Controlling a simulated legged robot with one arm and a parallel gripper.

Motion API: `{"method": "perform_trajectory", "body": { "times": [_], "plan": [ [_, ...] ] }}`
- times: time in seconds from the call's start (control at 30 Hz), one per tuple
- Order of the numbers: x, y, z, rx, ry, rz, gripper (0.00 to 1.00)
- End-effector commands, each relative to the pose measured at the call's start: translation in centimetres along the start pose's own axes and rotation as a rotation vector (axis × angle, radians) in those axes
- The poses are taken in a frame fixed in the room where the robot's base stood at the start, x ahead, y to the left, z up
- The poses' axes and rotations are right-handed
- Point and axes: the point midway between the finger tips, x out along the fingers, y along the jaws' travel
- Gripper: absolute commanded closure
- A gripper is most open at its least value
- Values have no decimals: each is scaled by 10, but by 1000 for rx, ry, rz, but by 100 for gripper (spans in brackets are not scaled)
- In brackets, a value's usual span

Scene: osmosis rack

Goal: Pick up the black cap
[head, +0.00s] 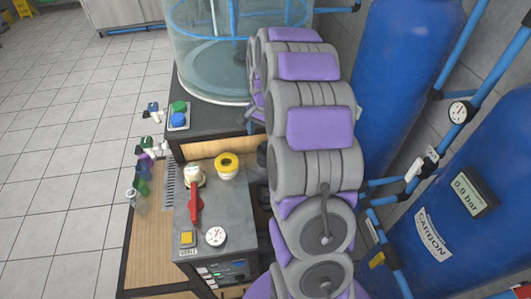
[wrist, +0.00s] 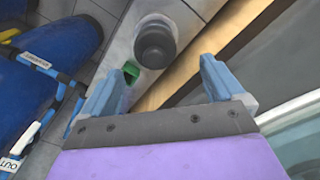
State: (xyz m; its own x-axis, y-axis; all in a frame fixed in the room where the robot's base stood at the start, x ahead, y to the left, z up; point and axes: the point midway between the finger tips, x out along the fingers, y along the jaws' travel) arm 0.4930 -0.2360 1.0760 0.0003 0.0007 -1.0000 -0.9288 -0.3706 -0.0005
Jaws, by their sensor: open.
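The black cap (wrist: 155,45) shows in the wrist view as a dark round piece with a narrower top, on a pale grey surface. It lies beyond and roughly between the fingertips, apart from both. My gripper (wrist: 162,68) is open and empty, with its two blue fingers spread wide. In the head view my arm hides most of the gripper. A dark round thing (head: 262,155) there, partly behind my arm, may be the same cap; I cannot tell for sure.
A wooden edge (wrist: 205,55) runs close by the right finger, and a green piece (wrist: 131,72) by the left. In the head view, a clear water tank (head: 205,60), a grey box with a red lever (head: 196,203), a yellow ring (head: 227,165) and blue tanks (head: 405,80) surround my arm.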

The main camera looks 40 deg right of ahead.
Motion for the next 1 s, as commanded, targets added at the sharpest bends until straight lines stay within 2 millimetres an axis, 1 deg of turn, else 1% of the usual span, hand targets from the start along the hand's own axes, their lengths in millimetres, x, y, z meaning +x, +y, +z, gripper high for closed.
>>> {"method": "perform_trajectory", "body": {
  "times": [0.2,0.3,0.4,0.57,1.0],
  "plan": [
    [32,6,2,0,-3,2,5],
    [44,6,2,-1,-2,3,5],
    [47,6,2,-1,-2,2,5],
    [45,6,2,-1,-1,1,5],
    [45,6,2,0,-1,1,47]
  ]
}}
